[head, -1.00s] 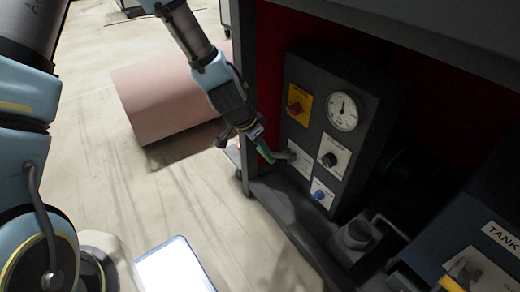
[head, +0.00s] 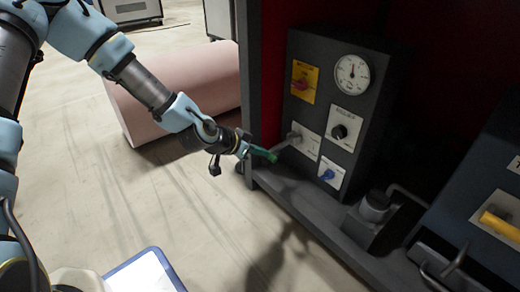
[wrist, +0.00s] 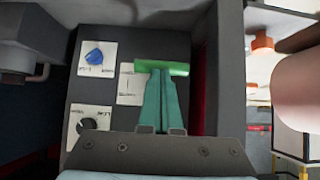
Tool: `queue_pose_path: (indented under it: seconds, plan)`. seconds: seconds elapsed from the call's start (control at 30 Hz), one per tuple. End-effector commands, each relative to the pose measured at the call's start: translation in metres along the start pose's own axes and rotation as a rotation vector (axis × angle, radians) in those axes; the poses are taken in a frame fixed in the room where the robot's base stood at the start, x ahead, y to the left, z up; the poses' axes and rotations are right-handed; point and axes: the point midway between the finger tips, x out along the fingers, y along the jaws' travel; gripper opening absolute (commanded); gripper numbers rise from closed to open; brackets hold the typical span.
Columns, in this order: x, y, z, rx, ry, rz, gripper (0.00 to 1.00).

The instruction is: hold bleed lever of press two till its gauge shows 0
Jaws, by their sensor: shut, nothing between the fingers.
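The dark control panel (head: 325,50) carries a round white gauge (head: 352,74). Its needle points roughly upward; the numbers are too small to read. Below is a pale plate (head: 309,146) with a grey lever (head: 286,143) ending in a green grip, which I take for the bleed lever. The green grip (wrist: 180,68) lies across my fingertips in the wrist view. My gripper (head: 256,152) is shut, with its teal fingers (wrist: 162,105) together, and appears to touch the grip without clasping it. No press number is legible.
The panel also has a red switch on yellow (head: 302,82), a black relief knob (head: 340,131) and a blue knob (head: 328,174). A grey frame rail (head: 300,212) runs below. A yellow handle (head: 499,225) is at right. A pink roll (head: 180,92) lies behind my arm.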

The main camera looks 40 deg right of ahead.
Motion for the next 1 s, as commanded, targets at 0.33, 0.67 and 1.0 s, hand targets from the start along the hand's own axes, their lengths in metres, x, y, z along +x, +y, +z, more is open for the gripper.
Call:
queue_pose_path:
  seconds: [0.33, 0.67, 1.0]
  plan:
    - [0.028, 0.001, 0.036, 0.0, -0.006, 0.002, 0.0]
    - [0.044, 0.0, 0.048, -0.002, -0.006, 0.0, 0.0]
    - [0.043, 0.0, 0.048, -0.002, -0.006, 0.0, 0.0]
